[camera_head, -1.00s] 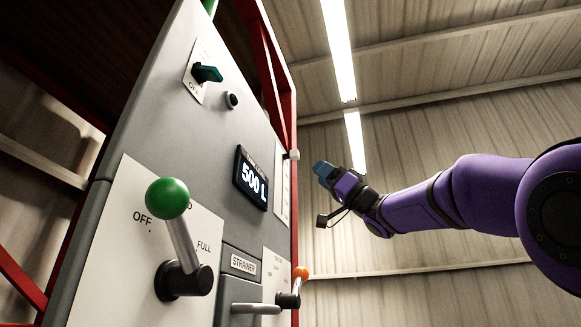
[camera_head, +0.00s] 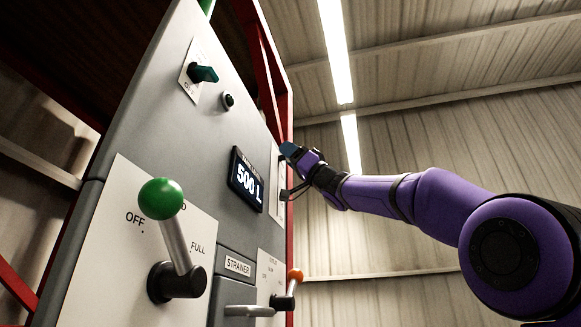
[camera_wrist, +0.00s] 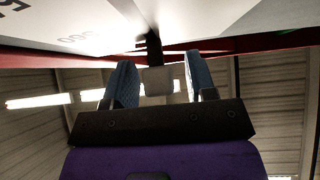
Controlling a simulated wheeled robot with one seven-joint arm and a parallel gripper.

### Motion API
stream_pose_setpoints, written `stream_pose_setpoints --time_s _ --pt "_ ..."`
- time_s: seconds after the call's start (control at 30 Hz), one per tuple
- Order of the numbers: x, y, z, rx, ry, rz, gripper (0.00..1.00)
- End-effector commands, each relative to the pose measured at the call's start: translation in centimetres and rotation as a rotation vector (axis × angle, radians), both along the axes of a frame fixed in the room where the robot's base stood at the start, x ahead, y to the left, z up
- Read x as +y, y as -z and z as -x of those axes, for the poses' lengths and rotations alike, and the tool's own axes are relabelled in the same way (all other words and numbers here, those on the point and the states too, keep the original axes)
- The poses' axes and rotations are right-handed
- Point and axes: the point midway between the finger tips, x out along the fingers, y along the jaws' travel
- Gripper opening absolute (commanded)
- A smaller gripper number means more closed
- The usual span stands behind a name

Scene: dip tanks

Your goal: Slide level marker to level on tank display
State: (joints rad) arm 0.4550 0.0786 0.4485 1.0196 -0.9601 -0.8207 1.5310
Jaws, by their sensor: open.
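The tank display (camera_head: 246,180) reads 500 L on the grey panel in the head view. A white scale plate (camera_head: 275,206) stands to its right by the panel edge. My gripper (camera_head: 289,150) is open at the upper part of this plate. In the wrist view, the pale block-shaped knob of the level marker (camera_wrist: 158,81) on a dark stem sits between the two blue fingers of my gripper (camera_wrist: 160,74), with gaps on both sides. In the head view my gripper hides the knob. Upside-down digits show on the plate (camera_wrist: 110,25) in the wrist view.
A green-knobbed lever (camera_head: 162,199) stands out at the lower left, and an orange-knobbed lever (camera_head: 295,276) is below the scale. A green switch (camera_head: 203,73) is near the top. Red frame posts (camera_head: 284,105) flank the panel. Open room lies to the right.

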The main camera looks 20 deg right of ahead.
Motion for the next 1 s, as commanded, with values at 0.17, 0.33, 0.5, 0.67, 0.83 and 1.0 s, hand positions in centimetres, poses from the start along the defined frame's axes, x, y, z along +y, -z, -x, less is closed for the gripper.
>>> stream_pose_setpoints --time_s 0.17,0.33,0.5,0.67,0.83,1.0 --pt "0.1 -0.1 -0.1 0.001 0.001 0.0 0.51" --pt "0.1 -0.1 -0.1 0.001 0.001 0.0 0.4" --pt "0.1 -0.1 -0.1 0.001 0.001 0.0 0.01" --pt "0.1 0.0 -0.1 0.001 0.001 0.0 0.0" --pt "0.1 0.8 -0.1 0.003 0.001 0.0 0.0" --pt "0.1 3.0 -0.1 0.003 0.001 0.001 0.0"
